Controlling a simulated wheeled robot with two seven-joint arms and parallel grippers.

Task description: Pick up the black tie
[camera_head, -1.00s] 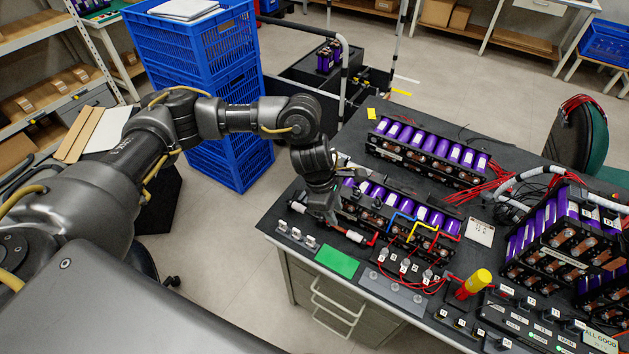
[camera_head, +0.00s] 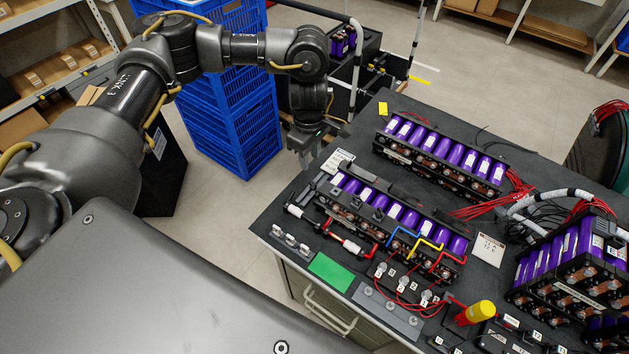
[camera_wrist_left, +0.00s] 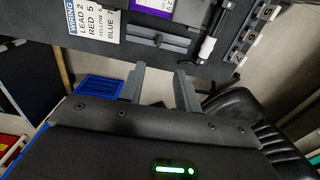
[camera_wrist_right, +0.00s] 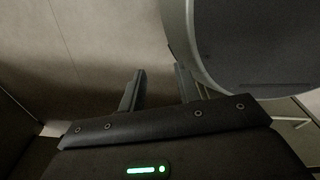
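I cannot pick out the black tie for certain. Thin dark strips (camera_head: 309,197) lie on the black table left of the front battery module, hard to tell apart from the tabletop. In the left wrist view a dark grey bar (camera_wrist_left: 158,40) lies between the wiring card and a white-and-black cable end. My left gripper (camera_head: 308,158) is at the table's left edge, beside the wiring card, fingers down. In its wrist view the left gripper (camera_wrist_left: 160,72) is open and empty. My right gripper (camera_wrist_right: 160,70) is open and empty, away from the table, out of the head view.
The front battery module (camera_head: 398,212) carries blue, yellow and red busbars. The wiring card (camera_head: 338,162) lies at its left end. A green pad (camera_head: 331,272) and a white-and-red cable (camera_head: 325,229) lie near the front edge. Stacked blue crates (camera_head: 232,120) stand behind my left arm.

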